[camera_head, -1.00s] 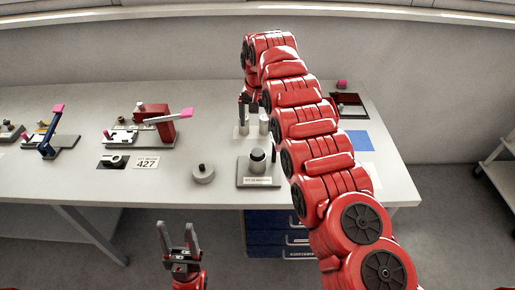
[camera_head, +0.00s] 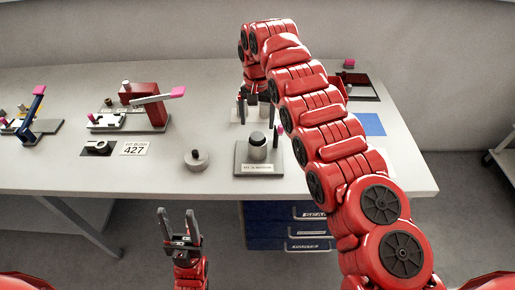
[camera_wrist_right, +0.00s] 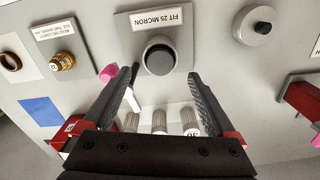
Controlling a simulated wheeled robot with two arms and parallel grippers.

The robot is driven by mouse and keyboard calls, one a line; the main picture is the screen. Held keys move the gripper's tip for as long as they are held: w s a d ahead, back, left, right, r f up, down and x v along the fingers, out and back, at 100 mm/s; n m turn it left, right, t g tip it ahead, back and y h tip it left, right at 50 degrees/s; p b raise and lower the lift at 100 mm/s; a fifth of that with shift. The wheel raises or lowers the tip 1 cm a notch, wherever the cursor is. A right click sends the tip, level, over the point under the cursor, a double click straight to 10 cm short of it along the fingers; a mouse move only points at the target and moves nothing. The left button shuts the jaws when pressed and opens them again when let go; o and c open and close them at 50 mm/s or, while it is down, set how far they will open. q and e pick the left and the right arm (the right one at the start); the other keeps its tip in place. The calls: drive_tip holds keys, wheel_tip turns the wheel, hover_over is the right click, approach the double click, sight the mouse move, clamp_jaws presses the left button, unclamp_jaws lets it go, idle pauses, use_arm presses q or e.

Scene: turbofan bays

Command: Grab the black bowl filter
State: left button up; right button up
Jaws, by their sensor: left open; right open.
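A metal cylinder with a dark round top (camera_head: 258,140) stands upright on a grey plate (camera_head: 243,168). In the right wrist view the cylinder (camera_wrist_right: 159,58) is beyond my fingertips, and the plate (camera_wrist_right: 185,18) reads "FIT 25 MICRON". Several small grey filter cylinders (camera_wrist_right: 190,120) stand in a row between my right fingers; I cannot tell which is the black bowl filter. My right gripper (camera_wrist_right: 160,80) is open and empty, pointing down; it also shows in the head view (camera_head: 258,112), partly hidden. My left gripper (camera_head: 178,214) is open and empty before the table's front edge.
A round grey lidded part (camera_head: 195,160) lies left of the plate. Red (camera_head: 145,95) and blue (camera_head: 33,115) clamp fixtures stand further left. A blue mat (camera_head: 369,124) and a dark tray (camera_head: 360,88) are at the right. My right arm crosses the table's right half.

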sight(257, 137)
drive_tip(key=shift+f, duration=0.55)
wheel_tip(257, 137, down, 5)
drive_tip(key=p, duration=0.3)
drive_tip(key=shift+f, duration=0.15)
clamp_jaws()
